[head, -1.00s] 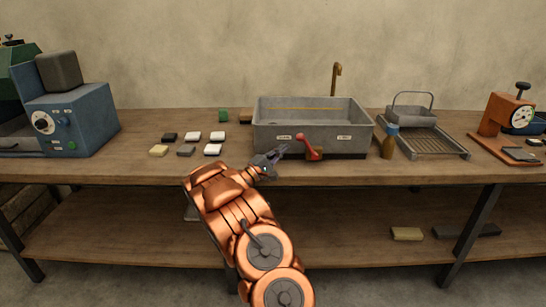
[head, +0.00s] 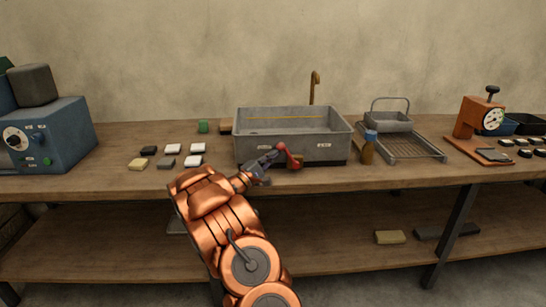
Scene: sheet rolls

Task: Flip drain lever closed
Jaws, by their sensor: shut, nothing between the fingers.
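The red drain lever (head: 291,157) is on the front of the grey metal sink basin (head: 345,142), between two small white labels. It slants from upper left to lower right. The label text is too small to read. My gripper (head: 275,155) is in front of the basin, just left of the lever. Its grey fingers are shut and empty. The fingertips overlap the lever's left side in the picture, and I cannot tell whether they touch it.
A brown bottle with a blue cap (head: 368,148) stands close to the basin's right. A draining rack (head: 415,147) is beyond it. Several small blocks (head: 170,149) lie left of my arm. A blue machine (head: 50,135) and an orange gauge press (head: 472,118) stand farther out.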

